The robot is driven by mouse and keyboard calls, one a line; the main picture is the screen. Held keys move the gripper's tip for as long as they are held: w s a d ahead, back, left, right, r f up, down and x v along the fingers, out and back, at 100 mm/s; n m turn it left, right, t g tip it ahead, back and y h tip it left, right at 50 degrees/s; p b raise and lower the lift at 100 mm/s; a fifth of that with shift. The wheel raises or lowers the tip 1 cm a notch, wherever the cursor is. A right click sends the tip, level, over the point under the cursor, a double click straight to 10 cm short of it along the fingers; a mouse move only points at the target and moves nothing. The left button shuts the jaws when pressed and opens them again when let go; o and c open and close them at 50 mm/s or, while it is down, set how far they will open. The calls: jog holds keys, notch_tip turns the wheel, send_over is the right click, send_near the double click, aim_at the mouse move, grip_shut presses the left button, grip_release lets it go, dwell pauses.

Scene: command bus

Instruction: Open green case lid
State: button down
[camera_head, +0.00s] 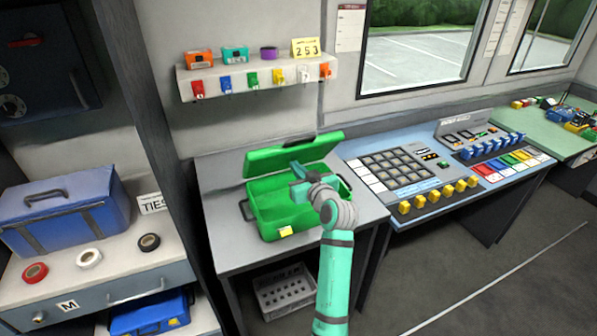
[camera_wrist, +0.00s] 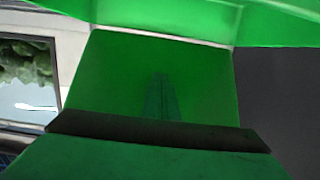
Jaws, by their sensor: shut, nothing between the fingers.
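The green case (camera_head: 265,215) stands on the grey table, with a yellow latch (camera_head: 286,231) on its front. Its green lid (camera_head: 292,153) is raised and tilted back along the case's rear edge, so the inside of the case shows. My gripper (camera_head: 299,180) is over the case's inside, just in front of and below the lid; the head view does not show whether it touches. The wrist view is filled with green surfaces, which look like the lid or case walls, and a dark bar crosses it. The gripper is shut with nothing visible held.
A control console (camera_head: 405,170) with yellow knobs adjoins the table at right. A shelf (camera_head: 258,78) with small boxes and hanging tags is on the wall above. A blue case (camera_head: 62,215) and tape rolls stand on the left cabinet. A grey crate (camera_head: 287,291) sits below the table.

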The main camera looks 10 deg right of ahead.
aim_at(292, 159)
jog(key=shift+w+a+r, duration=0.1)
jog(key=shift+w+a, duration=0.1)
jog(key=shift+w, duration=0.45)
jog(key=shift+w+a+r, duration=0.15)
jog(key=shift+w, duration=0.5)
jog(key=shift+w+a+r, duration=0.1)
jog(key=shift+w+a, duration=0.1)
jog(key=shift+w, duration=0.45)
jog(key=f+v, duration=0.2)
jog(key=v, duration=1.1)
jog(key=f+v, duration=0.2)
jog(key=v, duration=1)
jog(key=shift+s+d, duration=0.3)
jog(key=shift+s, duration=0.3)
jog(key=s+a+f+m+h, duration=0.2)
jog(key=s+a+f+m, duration=0.15)
jog(key=s+f, duration=0.55)
jog(key=s+a+f+m+h, duration=0.25)
jog(key=s+a+f, duration=0.2)
jog(key=f, duration=0.75)
jog(key=s+a+n, duration=0.1)
jog(key=s+a, duration=0.2)
jog(key=s, duration=1)
jog(key=s+a+n, duration=0.1)
jog(key=s+a, duration=0.2)
jog(key=s, duration=1.1)
jog(key=shift+a+r+n, duration=0.35)
jog(key=shift+r+n, duration=0.05)
